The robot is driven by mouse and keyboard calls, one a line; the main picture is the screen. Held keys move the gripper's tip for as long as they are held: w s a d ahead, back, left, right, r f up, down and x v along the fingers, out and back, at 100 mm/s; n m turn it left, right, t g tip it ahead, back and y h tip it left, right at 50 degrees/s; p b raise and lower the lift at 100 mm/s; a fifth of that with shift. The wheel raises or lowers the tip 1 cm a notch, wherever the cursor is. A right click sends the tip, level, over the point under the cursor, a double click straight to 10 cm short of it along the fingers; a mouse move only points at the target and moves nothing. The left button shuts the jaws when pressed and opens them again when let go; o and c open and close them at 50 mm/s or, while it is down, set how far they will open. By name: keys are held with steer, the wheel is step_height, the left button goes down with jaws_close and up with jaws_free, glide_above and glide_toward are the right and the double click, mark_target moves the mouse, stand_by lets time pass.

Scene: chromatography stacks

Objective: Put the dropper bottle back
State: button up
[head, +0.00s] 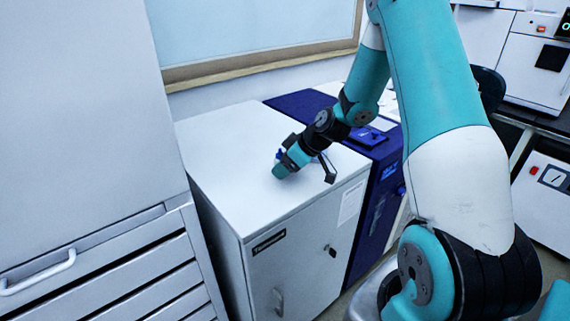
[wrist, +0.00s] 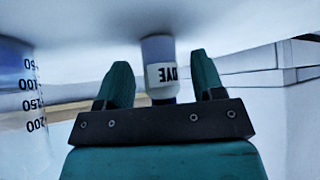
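The dropper bottle (wrist: 160,62), a small pale bottle with a white label reading DYE, shows in the wrist view. It appears inverted there, its base against the white surface at the top of the picture. My gripper (wrist: 158,70) has its two teal fingers spread, with clear gaps on both sides of the bottle. The bottle lies in line with the opening; how deep it is between the fingers I cannot tell. In the head view my gripper (head: 283,170) is low over the white cabinet top (head: 225,150), and I cannot make out the bottle there.
A clear graduated vessel (wrist: 25,105) stands left of the bottle in the wrist view. A dark blue instrument (head: 375,190) adjoins the cabinet's right side. A tall grey drawer unit (head: 90,110) stands at the left. The cabinet's front left top is clear.

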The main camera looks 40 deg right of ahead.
steer(key=shift+r, duration=0.2)
steer(key=v, duration=1.1)
steer(key=s+a+r+n+g+y, duration=0.1)
steer(key=s+a+r+g, duration=0.2)
steer(key=a, duration=0.7)
steer(key=s+a+r+g, duration=0.1)
steer(key=s+a+r, duration=0.3)
steer(key=a, duration=0.7)
steer(key=s+a+g, duration=0.1)
steer(key=s+a, duration=0.2)
steer(key=s, duration=0.4)
steer(key=s+a+r+g+h, duration=0.1)
steer(key=s+a, duration=0.3)
steer(key=s, duration=0.3)
steer(key=shift+s+a+g, duration=0.25)
steer(key=shift+s+g, duration=0.15)
steer(key=shift+r, duration=0.15)
steer(key=shift+r+p, duration=0.45)
steer(key=shift+r, duration=0.25)
